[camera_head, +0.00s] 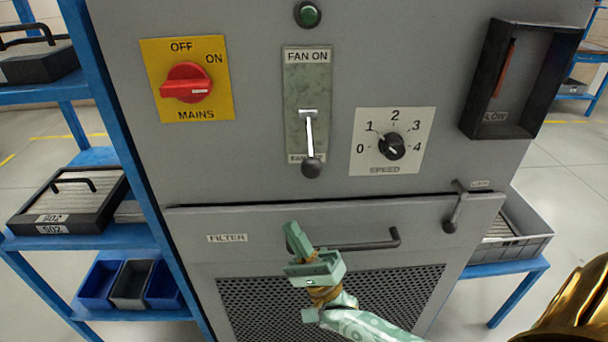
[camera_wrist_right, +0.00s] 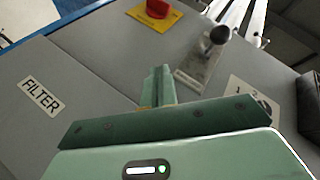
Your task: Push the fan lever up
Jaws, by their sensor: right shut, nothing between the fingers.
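The fan lever (camera_head: 310,145) is a metal rod with a dark round knob. It hangs down on a greenish plate (camera_head: 306,77) marked FAN ON at the top, its knob over the lower label. In the right wrist view the knob (camera_wrist_right: 220,35) shows ahead of the fingers, at upper right. My right gripper (camera_head: 291,238) is mint green and shut, with nothing in it. It is below the lever and apart from it, in front of the filter door. The right gripper's fingers (camera_wrist_right: 160,82) also show together in the wrist view. My left gripper is not in view.
The grey cabinet also carries a red MAINS switch (camera_head: 187,82), a SPEED dial (camera_head: 391,146), a green button (camera_head: 307,14) and a dark gauge box (camera_head: 478,105). The filter door has a bar handle (camera_head: 378,244) near my right gripper and a latch (camera_head: 453,213). Blue shelving (camera_head: 137,150) stands left.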

